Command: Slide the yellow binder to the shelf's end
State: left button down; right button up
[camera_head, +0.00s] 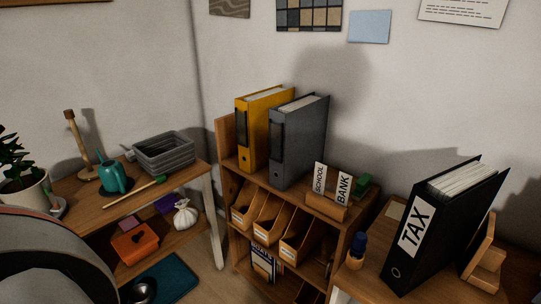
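The yellow binder (253,138) stands upright on top of the wooden shelf unit (259,184), near its left end. A raised wooden end panel (226,140) stands just left of it; I cannot tell whether they touch. A grey binder (291,150) stands upright close to its right and partly covers it. Neither gripper shows in the head view. A grey rounded link of my arm (45,255) fills the lower left corner.
Two upright cards (343,188) marked SCHOOL and BANK stand right of the grey binder. A black TAX binder (440,235) leans on the right table. A grey basket (163,152), teal watering can (112,176) and plant pot (28,192) occupy the left table.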

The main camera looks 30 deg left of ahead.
aim_at(251, 110)
jog(key=j+z, duration=0.2)
jog(key=j, duration=0.45)
jog(key=j+z, duration=0.2)
jog(key=j, duration=0.45)
jog(key=k+j+z, duration=0.25)
jog(key=j, duration=0.4)
jog(key=i+j+z, duration=0.1)
jog(key=i+j, duration=0.25)
